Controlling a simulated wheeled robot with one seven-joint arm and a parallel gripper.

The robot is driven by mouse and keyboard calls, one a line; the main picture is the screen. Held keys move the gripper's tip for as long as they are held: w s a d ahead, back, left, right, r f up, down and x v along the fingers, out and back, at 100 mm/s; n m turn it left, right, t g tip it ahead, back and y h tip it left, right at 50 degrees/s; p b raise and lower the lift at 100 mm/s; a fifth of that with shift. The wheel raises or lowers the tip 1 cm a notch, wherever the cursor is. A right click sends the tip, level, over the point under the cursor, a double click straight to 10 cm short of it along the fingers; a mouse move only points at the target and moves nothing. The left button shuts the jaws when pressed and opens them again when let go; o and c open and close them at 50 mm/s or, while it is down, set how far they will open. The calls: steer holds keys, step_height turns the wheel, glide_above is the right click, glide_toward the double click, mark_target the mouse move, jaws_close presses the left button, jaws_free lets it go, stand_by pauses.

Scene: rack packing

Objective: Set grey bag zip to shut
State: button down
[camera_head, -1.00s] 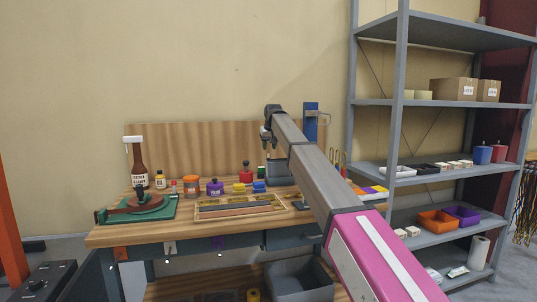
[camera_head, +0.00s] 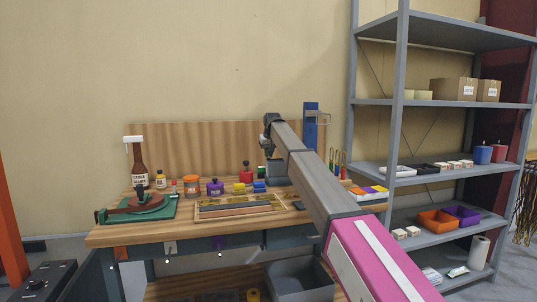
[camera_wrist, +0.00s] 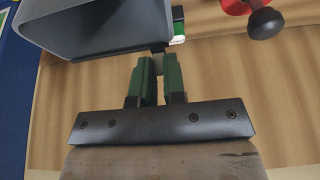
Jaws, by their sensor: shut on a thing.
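The grey bag (camera_head: 277,174) stands at the back of the wooden workbench. In the wrist view it is the open-topped grey shape (camera_wrist: 95,40) at the upper left, just beyond my fingers. My gripper (camera_head: 266,147) is above the bag's left side at the end of my arm.
A red pot with a black knob (camera_wrist: 264,20) is right of my fingers in the wrist view. Purple (camera_head: 214,187) and orange (camera_head: 192,185) jars stand left of it on the bench. A wooden tray (camera_head: 240,206) lies in front. A blue upright (camera_head: 311,125) stands behind the bag.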

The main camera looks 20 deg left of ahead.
steer(key=w+d, duration=0.1)
steer(key=d, duration=0.1)
steer(key=w+d, duration=0.2)
steer(key=d, duration=0.1)
steer(key=w+d, duration=0.2)
steer(key=d, duration=0.1)
steer(key=c, duration=1.2)
jaws_free()
steer(key=shift+o, duration=0.2)
steer(key=shift+s, duration=0.1)
steer(key=v, duration=1)
steer(key=shift+r, duration=0.4)
steer(key=shift+s+d, duration=0.1)
steer(key=shift+s, duration=0.05)
